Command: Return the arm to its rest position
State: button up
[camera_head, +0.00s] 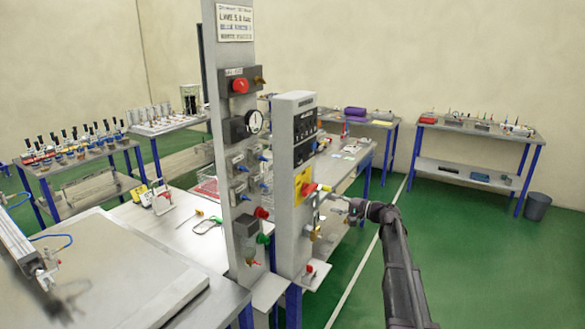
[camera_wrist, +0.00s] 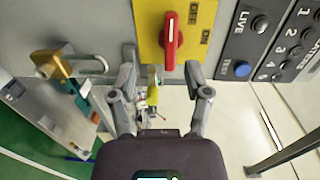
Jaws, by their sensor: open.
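My arm reaches in from the lower right in the head view. My gripper (camera_head: 335,203) is open at the front of the grey control cabinet (camera_head: 289,150). In the wrist view my gripper (camera_wrist: 160,82) has its two fingers apart just below a red rotary switch (camera_wrist: 172,40) on a yellow OFF/ON plate (camera_wrist: 150,50). The switch handle points up and down. Nothing appears clamped between the fingers; a small yellow-green item (camera_wrist: 152,95) shows in the gap, its distance unclear. A brass padlock (camera_wrist: 52,66) with a steel shackle is to the left.
A grey post (camera_head: 238,120) with a gauge (camera_head: 254,122) and valves stands left of the cabinet. Workbenches (camera_head: 130,215) fill the left. A wall bench (camera_head: 475,130) and a bin (camera_head: 537,206) stand at back right. Green floor (camera_head: 480,260) is clear right of my arm.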

jog(key=s+a+f+n+g+h, duration=0.25)
jog(key=s+a+f, duration=0.3)
jog(key=s, duration=0.35)
jog(key=s+a+f+n+g+h, duration=0.2)
jog(key=s+a+f+g+h, duration=0.25)
jog(key=s+f, duration=0.4)
jog(key=s+d+f+n+g+h, duration=0.1)
jog(key=s+h, duration=0.2)
jog(key=s, duration=0.6)
jog(key=s+d+f+n+g+h, duration=0.1)
jog(key=s+h, duration=0.3)
jog(key=s, duration=0.6)
jog(key=shift+d+f+g, duration=0.35)
jog(key=shift+f+g, duration=0.15)
jog(key=shift+f, duration=0.3)
